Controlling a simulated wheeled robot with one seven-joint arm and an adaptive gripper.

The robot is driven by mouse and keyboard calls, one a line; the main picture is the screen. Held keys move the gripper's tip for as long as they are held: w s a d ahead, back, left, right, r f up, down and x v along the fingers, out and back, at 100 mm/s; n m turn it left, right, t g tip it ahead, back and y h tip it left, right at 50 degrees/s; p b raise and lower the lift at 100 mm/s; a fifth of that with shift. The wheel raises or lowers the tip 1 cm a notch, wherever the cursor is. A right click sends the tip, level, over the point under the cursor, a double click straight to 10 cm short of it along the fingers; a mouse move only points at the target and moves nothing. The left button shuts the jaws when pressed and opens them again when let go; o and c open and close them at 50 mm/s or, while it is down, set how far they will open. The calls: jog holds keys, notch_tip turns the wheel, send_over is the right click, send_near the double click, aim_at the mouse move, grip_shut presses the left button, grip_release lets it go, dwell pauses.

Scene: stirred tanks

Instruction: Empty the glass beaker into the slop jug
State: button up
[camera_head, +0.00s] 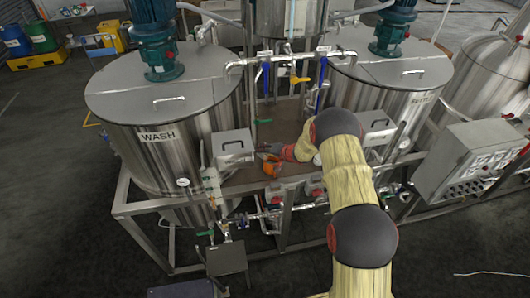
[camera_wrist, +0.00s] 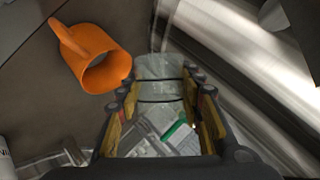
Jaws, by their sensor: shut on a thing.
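My gripper (camera_wrist: 160,88) is shut on the clear glass beaker (camera_wrist: 158,66) in the wrist view, with a finger on each side of it. Dark lines cross the beaker; I cannot tell how much liquid is in it. An orange jug (camera_wrist: 88,55), which looks like the slop jug, stands just left of the beaker on the brown deck. Its open mouth faces the camera and its handle points to the upper left. In the head view the orange jug (camera_head: 271,168) is small and partly hidden by my gripper, and the beaker cannot be made out.
The brown deck (camera_head: 255,183) lies between the WASH tank (camera_head: 170,160) on the left and another steel tank (camera_head: 385,95) on the right. Pipes and valves (camera_head: 290,62) run above it. A grey box (camera_head: 235,148) stands left of the jug. A control panel (camera_head: 475,165) is at right.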

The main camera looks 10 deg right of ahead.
jog(key=shift+h, duration=0.3)
jog(key=shift+f+n+b, duration=0.15)
jog(key=shift+n+b, duration=0.15)
jog(key=shift+b, duration=0.35)
jog(key=shift+t+b, duration=0.4)
jog(key=shift+b, duration=0.4)
jog(key=shift+h+b, duration=0.3)
jog(key=shift+b, duration=0.05)
jog(key=n+h+b, duration=0.1)
jog(key=b, duration=1.1)
jog(key=shift+d+n+t, duration=0.1)
jog(key=shift+n+t, duration=0.2)
jog(key=shift+t, duration=0.1)
jog(key=b, duration=0.4)
jog(key=n+h+b, duration=0.1)
jog(key=b, duration=0.3)
jog(key=shift+w+d+r+t, duration=0.2)
jog(key=shift+w+t, duration=0.05)
jog(key=shift+t, duration=0.15)
jog(key=n+t+h+b, duration=0.1)
jog(key=b, duration=0.9)
jog(key=n+h+b, duration=0.1)
jog(key=b, duration=1)
jog(key=shift+w+d+r+t, duration=0.2)
jog(key=shift+d+r+t, duration=0.15)
jog(key=shift+t, duration=0.05)
jog(key=shift+r+b, duration=0.15)
jog(key=shift+b, duration=0.15)
